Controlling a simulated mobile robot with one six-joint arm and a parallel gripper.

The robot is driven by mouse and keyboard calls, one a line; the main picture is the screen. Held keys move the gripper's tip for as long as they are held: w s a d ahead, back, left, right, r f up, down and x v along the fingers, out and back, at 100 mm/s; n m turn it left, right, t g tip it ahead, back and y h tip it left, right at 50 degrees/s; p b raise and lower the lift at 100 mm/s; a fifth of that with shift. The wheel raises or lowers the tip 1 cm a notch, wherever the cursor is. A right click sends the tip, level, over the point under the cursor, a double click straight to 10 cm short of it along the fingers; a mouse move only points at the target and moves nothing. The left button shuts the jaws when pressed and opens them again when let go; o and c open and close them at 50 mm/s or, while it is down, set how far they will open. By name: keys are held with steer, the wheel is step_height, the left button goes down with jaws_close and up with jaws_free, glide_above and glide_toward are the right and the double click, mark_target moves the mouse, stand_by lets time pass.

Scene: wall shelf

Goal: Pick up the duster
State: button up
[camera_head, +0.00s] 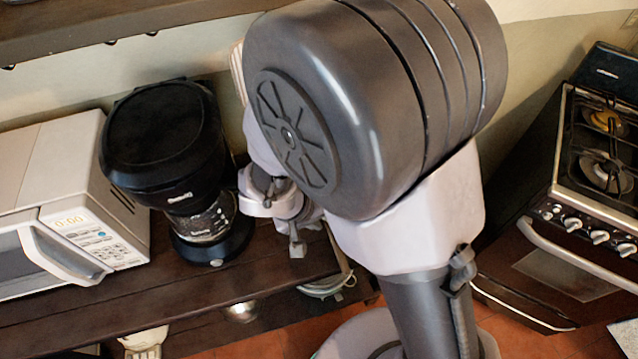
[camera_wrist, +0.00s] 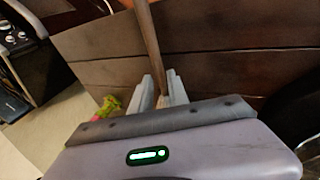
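A brown wooden stick (camera_wrist: 150,40), which looks like the duster's handle, runs up the wrist view. My gripper (camera_wrist: 162,82) has its two grey fingers close together, one on each side of the stick, and appears shut on it. The stick's far end is out of the frame, so the duster's head cannot be made out there. In the head view my gripper (camera_head: 292,246) is low beside the coffee maker, above the shelf's right end, partly hidden by my own arm. A beige ridged thing (camera_head: 238,72) shows behind my arm; I cannot tell whether it is the duster's head.
A black coffee maker (camera_head: 165,145) stands on the dark shelf (camera_head: 150,305), with a microwave (camera_head: 70,205) to its left. A stove (camera_head: 585,190) is at the right. A white object (camera_head: 145,341) and a metal bowl (camera_head: 241,311) are lower down. A yellow-green thing (camera_wrist: 108,105) shows at left.

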mark_target(326, 225)
steer(key=x, duration=0.3)
steer(key=shift+b, duration=0.4)
steer(key=shift+s+a+r, duration=0.1)
steer(key=shift+s, duration=0.05)
jaws_close()
